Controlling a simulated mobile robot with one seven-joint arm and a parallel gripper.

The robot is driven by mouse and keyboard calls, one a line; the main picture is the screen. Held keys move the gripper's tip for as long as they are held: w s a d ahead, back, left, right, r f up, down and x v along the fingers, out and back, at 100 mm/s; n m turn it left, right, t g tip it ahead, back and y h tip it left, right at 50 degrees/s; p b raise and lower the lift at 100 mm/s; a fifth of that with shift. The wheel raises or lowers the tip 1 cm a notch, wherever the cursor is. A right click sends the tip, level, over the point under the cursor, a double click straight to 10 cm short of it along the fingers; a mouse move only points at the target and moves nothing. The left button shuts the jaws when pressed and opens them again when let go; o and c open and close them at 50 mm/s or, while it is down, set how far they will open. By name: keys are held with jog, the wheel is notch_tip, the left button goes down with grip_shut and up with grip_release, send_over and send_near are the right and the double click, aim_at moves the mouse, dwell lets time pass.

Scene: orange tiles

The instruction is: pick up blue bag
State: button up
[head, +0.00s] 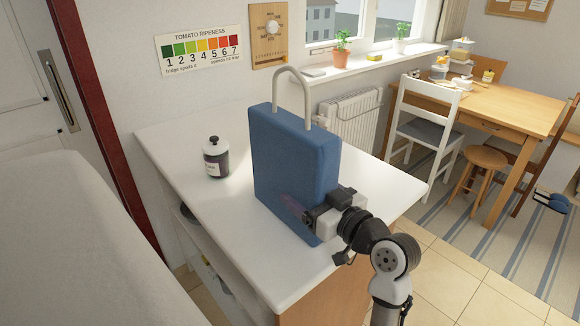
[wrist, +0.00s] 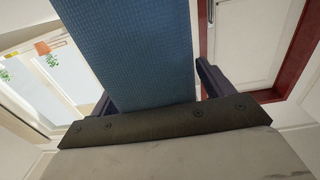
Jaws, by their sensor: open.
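The blue bag (head: 295,150) stands upright on the white counter top (head: 185,245), with a pale looped handle on top. My gripper (head: 300,212) is at the bag's lower right side, near the counter's front edge. In the wrist view the bag (wrist: 145,50) rises between the two spread fingers of my gripper (wrist: 155,85). The fingers lie to either side of it, with a gap on the right and little or none visible on the left. Whether the left finger touches the bag I cannot tell.
A dark jar with a white label (head: 216,158) stands on the counter left of the bag. A radiator (head: 350,122) and a white chair (head: 420,120) are behind to the right. The counter's left front part is clear.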

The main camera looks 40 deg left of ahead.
jog(key=shift+a, duration=0.15)
jog(key=c, duration=1.2)
jog(key=shift+c, duration=0.2)
